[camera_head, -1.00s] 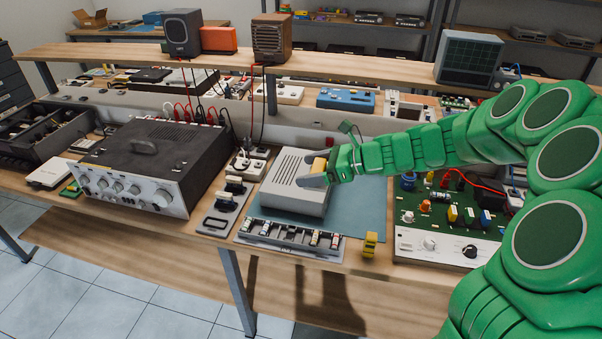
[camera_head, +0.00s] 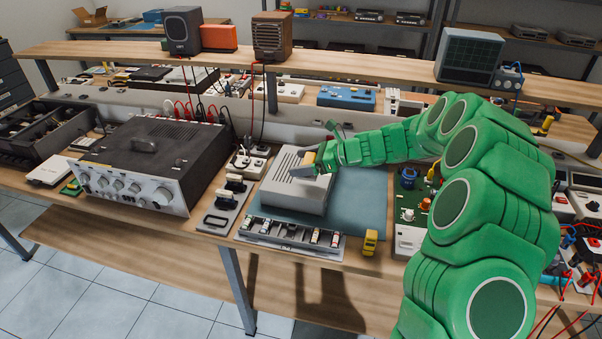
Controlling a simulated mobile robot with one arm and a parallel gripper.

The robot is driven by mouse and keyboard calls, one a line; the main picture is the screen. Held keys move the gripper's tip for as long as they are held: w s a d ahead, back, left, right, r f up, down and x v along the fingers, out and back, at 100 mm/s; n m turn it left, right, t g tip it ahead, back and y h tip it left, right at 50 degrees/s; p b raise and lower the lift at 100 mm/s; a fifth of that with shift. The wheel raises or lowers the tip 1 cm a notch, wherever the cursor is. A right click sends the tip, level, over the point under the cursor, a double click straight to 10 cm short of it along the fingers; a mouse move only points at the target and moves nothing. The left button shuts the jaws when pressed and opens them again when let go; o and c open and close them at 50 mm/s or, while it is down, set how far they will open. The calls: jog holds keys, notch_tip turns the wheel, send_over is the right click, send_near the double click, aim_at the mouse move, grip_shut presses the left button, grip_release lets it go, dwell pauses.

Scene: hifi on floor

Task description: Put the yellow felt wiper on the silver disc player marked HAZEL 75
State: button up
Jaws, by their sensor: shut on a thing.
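A silver-grey box-shaped device (camera_head: 288,196) with slots in its top lies on the blue-green mat at the middle of the bench; no marking on it can be read. The block is partly hidden by the fingers. I cannot tell whether it touches the device's top.
A rack of small parts (camera_head: 290,236) lies in front of the device. A large amplifier (camera_head: 153,165) stands to the left, and a green circuit board (camera_head: 412,203) to the right, partly behind my arm. The mat (camera_head: 360,205) is bare right of the device.

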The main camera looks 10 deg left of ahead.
aim_at(301, 182)
jog(key=shift+w+a+f, duration=0.35)
jog(key=shift+w+f, duration=0.35)
jog(key=shift+f, duration=0.2)
jog(key=shift+w+a+f, duration=0.3)
jog(key=shift+w+f, duration=0.35)
jog(key=shift+f, duration=1.75)
jog(key=o, duration=0.9)
jog(key=shift+f, duration=0.1)
jog(key=shift+d+r, duration=0.15)
jog(key=shift+r, duration=0.05)
jog(key=v, duration=1.1)
jog(key=shift+d, duration=0.35)
jog(key=shift+s+r, duration=0.1)
